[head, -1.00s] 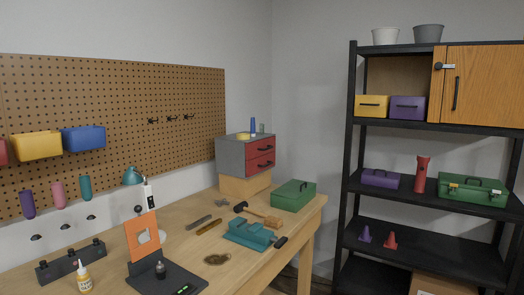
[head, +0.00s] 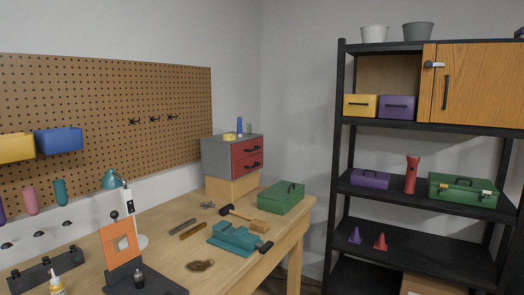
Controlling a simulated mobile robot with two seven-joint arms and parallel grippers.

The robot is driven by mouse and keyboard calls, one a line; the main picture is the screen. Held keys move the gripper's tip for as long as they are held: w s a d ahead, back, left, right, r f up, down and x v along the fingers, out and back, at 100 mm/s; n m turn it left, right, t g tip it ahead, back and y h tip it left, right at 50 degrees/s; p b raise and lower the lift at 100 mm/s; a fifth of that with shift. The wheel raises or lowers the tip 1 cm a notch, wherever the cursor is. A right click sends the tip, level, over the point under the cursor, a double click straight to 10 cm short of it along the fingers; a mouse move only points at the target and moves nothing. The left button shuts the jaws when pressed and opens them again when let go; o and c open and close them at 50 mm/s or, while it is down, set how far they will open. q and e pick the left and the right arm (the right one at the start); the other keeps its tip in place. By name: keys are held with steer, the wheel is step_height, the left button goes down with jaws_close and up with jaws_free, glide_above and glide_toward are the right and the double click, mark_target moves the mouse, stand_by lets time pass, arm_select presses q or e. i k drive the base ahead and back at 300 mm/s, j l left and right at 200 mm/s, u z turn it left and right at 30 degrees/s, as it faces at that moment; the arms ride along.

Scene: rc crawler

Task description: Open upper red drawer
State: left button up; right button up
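A grey cabinet (head: 217,159) with two red drawers stands on a wooden block (head: 228,187) at the far end of the workbench, in the head view. The upper red drawer (head: 239,147) has a dark bar handle and looks closed. The lower red drawer (head: 240,167) sits under it, also closed, with its own dark handle. Neither of my grippers shows in the head view.
A green toolbox (head: 281,198) sits on the workbench (head: 235,267) right of the cabinet. A teal vise (head: 233,238), a hammer (head: 245,216) and small tools lie in front. A black shelf unit (head: 333,190) stands at right. A pegboard (head: 110,110) hangs behind.

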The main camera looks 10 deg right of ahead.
mark_target(243, 149)
steer(key=i+l+z, duration=0.25)
steer(key=i+l, duration=0.6)
steer(key=i+l+z, duration=0.2)
steer(key=i+l, duration=0.7)
